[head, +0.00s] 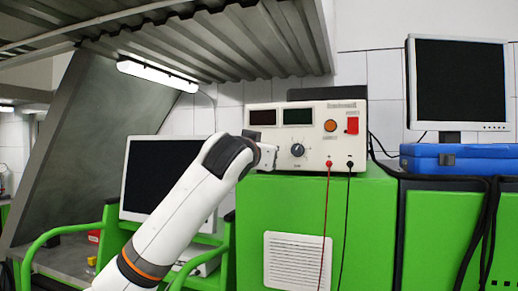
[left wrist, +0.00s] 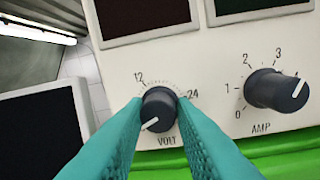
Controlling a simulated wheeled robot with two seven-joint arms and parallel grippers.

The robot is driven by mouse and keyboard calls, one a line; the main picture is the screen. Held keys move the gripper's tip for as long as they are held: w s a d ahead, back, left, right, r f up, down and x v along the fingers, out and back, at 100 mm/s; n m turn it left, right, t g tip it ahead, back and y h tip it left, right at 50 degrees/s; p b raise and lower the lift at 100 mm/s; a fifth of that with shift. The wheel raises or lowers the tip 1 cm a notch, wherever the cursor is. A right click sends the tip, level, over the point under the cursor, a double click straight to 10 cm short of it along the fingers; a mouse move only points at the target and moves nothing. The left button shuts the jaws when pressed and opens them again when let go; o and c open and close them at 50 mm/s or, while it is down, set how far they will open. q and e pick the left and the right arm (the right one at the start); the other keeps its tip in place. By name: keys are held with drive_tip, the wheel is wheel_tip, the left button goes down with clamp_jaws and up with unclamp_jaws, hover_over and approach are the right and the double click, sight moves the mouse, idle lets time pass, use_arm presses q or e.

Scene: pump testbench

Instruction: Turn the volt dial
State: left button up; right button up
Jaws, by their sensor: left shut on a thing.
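The volt dial (left wrist: 160,106) is a dark round knob on the cream power supply (head: 317,158). In the left wrist view its white pointer line aims to the lower left, away from the printed 12 and 24. My left gripper (left wrist: 158,112) has its two teal fingers on either side of the dial, shut on it. In the head view the gripper (head: 267,157) is at the lower left of the front panel and hides the volt dial. My right gripper is in neither view.
The amp dial (left wrist: 275,90) sits close to the right of the volt dial. Red (head: 326,210) and black (head: 347,205) leads hang from the panel. The supply stands on a green cabinet (head: 265,205), under an overhanging metal shelf (head: 235,42). A monitor (head: 165,175) stands at left.

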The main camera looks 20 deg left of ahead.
use_arm(q)
drive_tip(key=shift+a+m+t+h+p, duration=0.15)
drive_tip(key=shift+m+h+p, duration=0.25)
drive_tip(key=shift+m+p, duration=3.3)
drive_tip(key=shift+m+t+h+p, duration=0.3)
drive_tip(key=shift+m+p, duration=1.5)
drive_tip(key=shift+m, duration=3.8)
drive_tip(key=o, duration=1)
